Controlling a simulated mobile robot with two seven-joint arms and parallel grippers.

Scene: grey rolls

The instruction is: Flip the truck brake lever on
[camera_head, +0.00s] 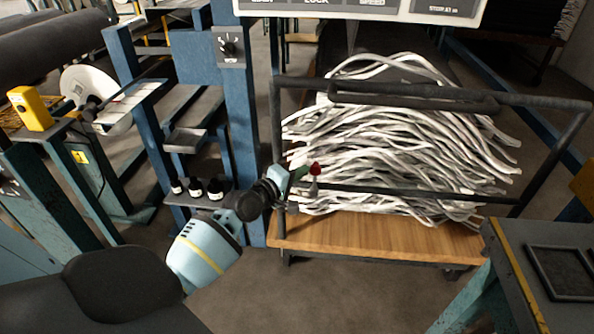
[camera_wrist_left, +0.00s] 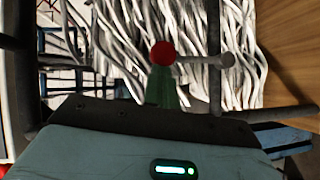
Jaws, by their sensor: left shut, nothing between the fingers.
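The truck is a cart with a wooden deck (camera_head: 390,232) and a black tube frame, loaded with a heap of pale strips (camera_head: 400,140). Its brake lever has a red knob (camera_head: 315,168) on a short grey stem, near the left front of the frame. My left gripper (camera_head: 302,172) is shut and empty, with its green fingertips right beside the red knob. In the left wrist view the fingertips (camera_wrist_left: 161,72) point at the red knob (camera_wrist_left: 163,53) and partly overlap it. A grey rod runs right from the knob there. I cannot tell whether they touch. My right gripper is out of view.
A blue post (camera_head: 240,130) with a rotary switch stands left of the truck. Several dark bottles (camera_head: 195,188) sit on a shelf beside it. A grey table (camera_head: 535,285) with a black tray is at the lower right. Floor is clear in front of the deck.

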